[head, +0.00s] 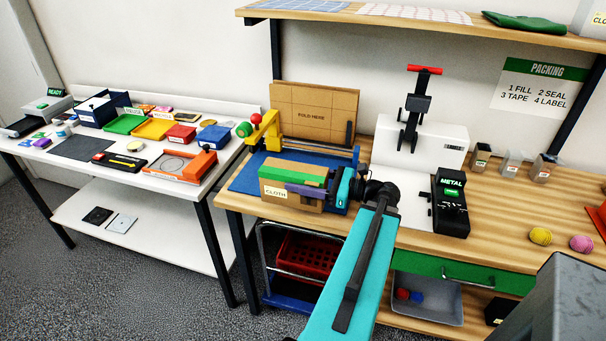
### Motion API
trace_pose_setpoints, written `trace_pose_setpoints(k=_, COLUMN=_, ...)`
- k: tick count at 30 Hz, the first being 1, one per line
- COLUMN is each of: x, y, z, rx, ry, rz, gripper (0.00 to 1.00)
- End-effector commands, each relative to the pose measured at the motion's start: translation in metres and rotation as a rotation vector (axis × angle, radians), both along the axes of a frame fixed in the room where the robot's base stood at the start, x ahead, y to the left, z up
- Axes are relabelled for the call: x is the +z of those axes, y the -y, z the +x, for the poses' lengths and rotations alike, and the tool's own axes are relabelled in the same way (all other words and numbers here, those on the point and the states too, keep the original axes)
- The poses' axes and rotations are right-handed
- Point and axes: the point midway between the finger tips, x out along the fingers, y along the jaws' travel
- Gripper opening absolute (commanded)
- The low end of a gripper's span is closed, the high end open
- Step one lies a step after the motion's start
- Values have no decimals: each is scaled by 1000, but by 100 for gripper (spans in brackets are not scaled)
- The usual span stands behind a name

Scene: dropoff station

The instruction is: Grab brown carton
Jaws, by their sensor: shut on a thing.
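The brown carton (280,203), with a green band along its top and a "CLOTH" label on its front, is at the front edge of the wooden packing bench, over a blue mat (246,181). My gripper (308,190) reaches in from the right, shut on the carton, with a purple finger across its front face. The far finger is hidden. I cannot tell whether the carton's underside touches the mat.
A yellow tape dispenser (266,131) and a brown "FOLD HERE" board (314,112) stand behind the carton. A white press (425,140) and a black "METAL" device (450,207) stand to the right. A white table (60,172) with coloured trays is left.

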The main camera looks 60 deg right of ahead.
Motion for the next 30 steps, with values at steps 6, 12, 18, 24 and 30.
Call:
trace_pose_setpoints(k=6, x=4, y=-12, z=-2, rx=0, ry=1, rz=1, gripper=32)
trace_pose_setpoints(k=12, x=3, y=-17, z=-3, rx=0, ry=0, rz=-1, gripper=32)
trace_pose_setpoints(k=18, x=2, y=-18, z=-3, rx=1, ry=0, rz=-1, gripper=32)
trace_pose_setpoints(k=24, x=2, y=-18, z=-3, rx=1, ry=1, rz=-1, gripper=32)
trace_pose_setpoints(k=30, x=2, y=-18, z=-3, rx=1, ry=1, rz=-1, gripper=32)
